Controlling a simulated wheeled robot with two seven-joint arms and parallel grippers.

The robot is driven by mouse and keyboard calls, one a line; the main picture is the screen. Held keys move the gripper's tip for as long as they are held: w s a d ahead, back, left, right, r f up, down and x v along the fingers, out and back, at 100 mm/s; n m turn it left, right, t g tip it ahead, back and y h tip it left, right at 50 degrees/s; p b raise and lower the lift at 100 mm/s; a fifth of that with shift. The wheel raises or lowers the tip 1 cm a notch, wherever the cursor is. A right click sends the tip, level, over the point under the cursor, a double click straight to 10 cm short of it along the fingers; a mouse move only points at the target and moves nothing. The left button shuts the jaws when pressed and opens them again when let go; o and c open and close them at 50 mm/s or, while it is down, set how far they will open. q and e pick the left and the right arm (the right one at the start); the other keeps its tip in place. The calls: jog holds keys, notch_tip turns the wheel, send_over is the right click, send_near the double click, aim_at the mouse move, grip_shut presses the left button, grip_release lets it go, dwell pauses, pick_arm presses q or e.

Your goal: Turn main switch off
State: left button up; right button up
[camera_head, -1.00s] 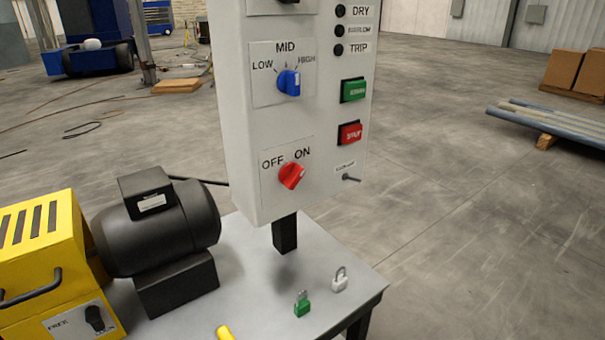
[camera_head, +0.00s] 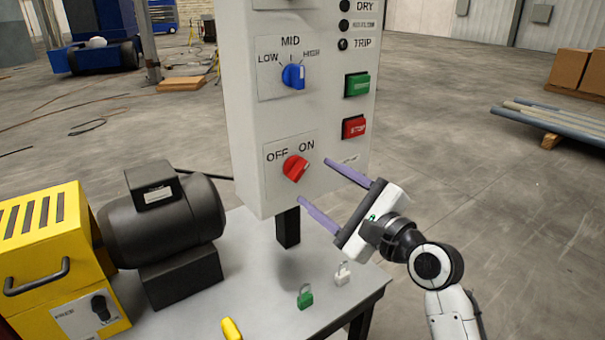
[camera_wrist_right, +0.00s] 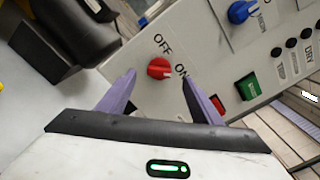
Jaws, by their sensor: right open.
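The main switch is a red rotary knob (camera_head: 295,168) low on the grey control panel (camera_head: 250,110), under the labels OFF and ON. Its pointer is turned toward ON. In the right wrist view the red knob (camera_wrist_right: 159,68) shows ahead, between the two fingers and apart from them. My right gripper (camera_head: 313,180) is open and empty, with purple fingers aimed at the knob from the lower right. The same gripper shows in the right wrist view (camera_wrist_right: 158,88). My left gripper is not in view.
Above the knob are a blue selector (camera_head: 293,76), a green button (camera_head: 357,85) and a red stop button (camera_head: 353,127). A green padlock (camera_head: 305,297) and a white padlock (camera_head: 342,274) stand on the table (camera_head: 265,322). A black motor (camera_head: 165,220) is at left.

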aim_at(300, 172)
jog(key=x, duration=0.7)
jog(key=shift+f, duration=0.1)
jog(key=c, duration=1.1)
jog(key=shift+o, duration=0.2)
